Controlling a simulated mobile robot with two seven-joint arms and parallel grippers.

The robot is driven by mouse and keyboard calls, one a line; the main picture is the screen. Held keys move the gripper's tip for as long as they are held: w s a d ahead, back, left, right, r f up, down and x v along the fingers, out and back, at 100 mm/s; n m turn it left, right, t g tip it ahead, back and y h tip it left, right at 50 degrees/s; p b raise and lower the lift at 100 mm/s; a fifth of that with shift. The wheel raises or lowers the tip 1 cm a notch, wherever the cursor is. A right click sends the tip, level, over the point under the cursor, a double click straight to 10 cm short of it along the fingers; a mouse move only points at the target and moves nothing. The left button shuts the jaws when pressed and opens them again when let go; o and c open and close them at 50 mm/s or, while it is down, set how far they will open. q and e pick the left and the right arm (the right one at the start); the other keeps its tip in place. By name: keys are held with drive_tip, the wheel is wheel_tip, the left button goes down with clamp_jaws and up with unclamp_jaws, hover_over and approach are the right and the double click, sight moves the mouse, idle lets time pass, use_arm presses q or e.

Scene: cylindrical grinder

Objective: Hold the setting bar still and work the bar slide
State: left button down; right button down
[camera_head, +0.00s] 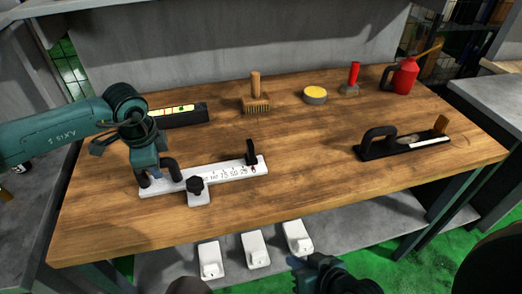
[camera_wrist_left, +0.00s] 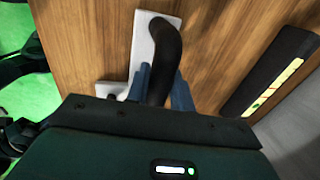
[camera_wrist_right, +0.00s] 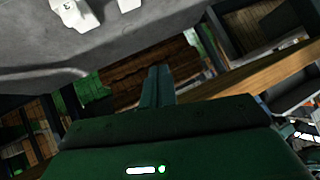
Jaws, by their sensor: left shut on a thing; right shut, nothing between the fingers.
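The setting bar (camera_head: 226,172) is a white scaled bar lying on the wooden bench, with a black handle at its left end. A white slide with a black knob (camera_head: 195,186) sits on the bar left of its middle. A black upright piece (camera_head: 251,152) stands near the bar's right end. My left gripper (camera_head: 155,176) is shut on the black handle, which also shows between its fingers in the left wrist view (camera_wrist_left: 163,50). My right gripper (camera_head: 318,270) is low in front of the bench, away from the bar. In the right wrist view its fingers (camera_wrist_right: 158,85) are shut and empty.
On the bench are a brush (camera_head: 255,98), a yellow-topped tin (camera_head: 315,95), a red-handled tool (camera_head: 351,80), a red oil can (camera_head: 402,76), a spirit level (camera_head: 178,115) and a black handled tool (camera_head: 402,144). White blocks (camera_head: 256,250) sit on the lower shelf. The bench's front right is clear.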

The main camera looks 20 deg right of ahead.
drive_tip(key=w+d+r+m+t+y, duration=0.1)
drive_tip(key=w+d+r+m+y, duration=0.2)
drive_tip(key=d+r, duration=0.2)
drive_tip(key=w+d+r+m+t+y, duration=0.1)
drive_tip(key=w+d+r+m+y, duration=0.1)
drive_tip(key=d+r, duration=0.3)
drive_tip(key=w+d+r+m+t+y, duration=0.1)
drive_tip(key=w+d+r+m+y, duration=0.2)
drive_tip(key=d+r+m, duration=0.1)
drive_tip(key=shift+w+d+r+m+y, duration=0.2)
drive_tip(key=shift+d+r, duration=0.25)
drive_tip(key=shift+d, duration=0.25)
drive_tip(key=shift+w+d+r+m+y, duration=0.1)
drive_tip(key=shift+w+d+r+y, duration=0.1)
drive_tip(key=shift+d+r, duration=0.35)
drive_tip(key=shift+w+d+f, duration=0.15)
drive_tip(key=shift+w+f, duration=0.05)
drive_tip(key=shift+f, duration=0.05)
approach(250, 152)
drive_tip(key=w, duration=0.3)
drive_tip(key=w+d, duration=0.1)
drive_tip(key=w, duration=0.2)
drive_tip(key=shift+w+d, duration=0.2)
drive_tip(key=shift+w, duration=0.1)
drive_tip(key=a, duration=0.3)
drive_tip(key=shift+w+a, duration=0.1)
drive_tip(key=shift+a, duration=0.55)
